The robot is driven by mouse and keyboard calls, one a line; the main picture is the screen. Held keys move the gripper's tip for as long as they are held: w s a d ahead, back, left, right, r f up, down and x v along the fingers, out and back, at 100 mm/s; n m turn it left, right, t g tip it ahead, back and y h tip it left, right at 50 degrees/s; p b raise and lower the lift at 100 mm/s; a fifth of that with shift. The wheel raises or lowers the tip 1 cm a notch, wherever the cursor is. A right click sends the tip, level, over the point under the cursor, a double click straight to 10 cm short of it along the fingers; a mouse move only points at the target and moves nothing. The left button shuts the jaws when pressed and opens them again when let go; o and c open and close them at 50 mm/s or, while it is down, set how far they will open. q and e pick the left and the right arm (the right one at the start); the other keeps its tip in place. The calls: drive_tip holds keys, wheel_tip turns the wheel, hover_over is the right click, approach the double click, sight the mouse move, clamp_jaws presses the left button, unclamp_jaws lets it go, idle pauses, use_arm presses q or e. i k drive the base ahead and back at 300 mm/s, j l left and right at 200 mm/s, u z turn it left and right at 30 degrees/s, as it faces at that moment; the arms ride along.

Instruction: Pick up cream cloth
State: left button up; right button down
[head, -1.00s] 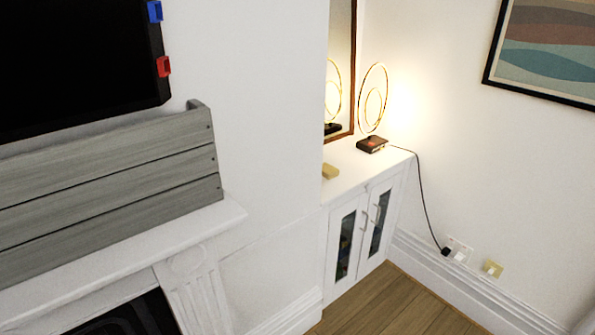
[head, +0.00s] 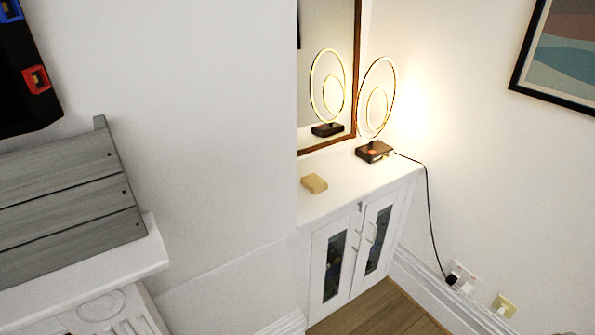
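A small cream or tan folded item (head: 314,183), which looks like the cream cloth, lies on the white cabinet top (head: 345,187) near its left front. It is small in the head view, so its folds cannot be made out. Neither of my grippers is in view.
A lit ring lamp (head: 375,150) stands on the cabinet behind and right of the cloth, its black cord running down to a wall socket (head: 460,278). A framed mirror (head: 330,110) is behind. At left are a white mantel (head: 90,275) and grey slatted box (head: 70,190).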

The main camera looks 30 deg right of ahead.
sight(314, 182)
drive_tip(key=i+l+u, duration=0.1)
drive_tip(key=l, duration=0.7)
drive_tip(key=i+l+u, duration=0.1)
drive_tip(key=l, duration=0.7)
drive_tip(key=i+l+u, duration=0.1)
drive_tip(key=l, duration=0.75)
